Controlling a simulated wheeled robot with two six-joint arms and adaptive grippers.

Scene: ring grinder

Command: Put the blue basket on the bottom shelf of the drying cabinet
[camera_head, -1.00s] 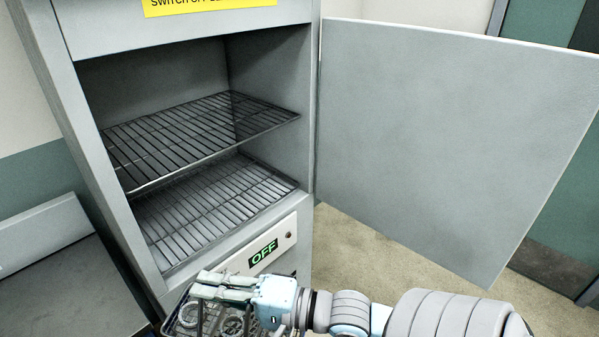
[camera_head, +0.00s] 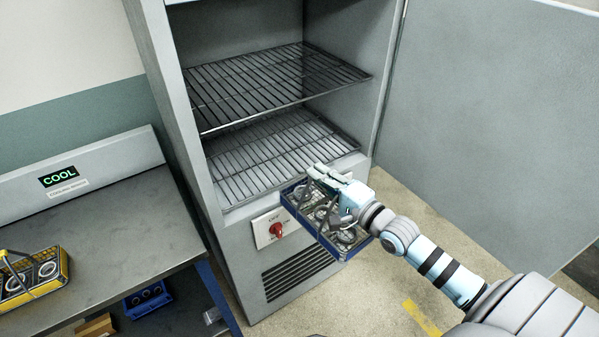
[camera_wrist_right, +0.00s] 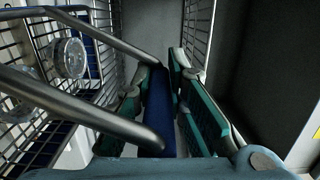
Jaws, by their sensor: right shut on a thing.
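The blue basket (camera_head: 297,210) is a wire basket with a blue rim and several metal rings inside. It hangs in front of the drying cabinet (camera_head: 185,120), near the front edge of the bottom shelf (camera_head: 235,180). My right gripper (camera_head: 328,178) is shut on its handle. In the right wrist view the fingers (camera_wrist_right: 175,110) close beside the handle's blue grip (camera_wrist_right: 155,110), and rings (camera_wrist_right: 68,58) show in the wire mesh. The bottom shelf is an empty wire rack; the basket and gripper hide its front right part. My left gripper is not in view.
An upper wire shelf (camera_head: 280,80) sits above the bottom one. The cabinet door (camera_head: 490,100) stands open at the right. A red knob (camera_head: 277,230) is on the front panel. A cooling bench (camera_head: 110,235) at the left holds a yellow basket (camera_head: 35,278).

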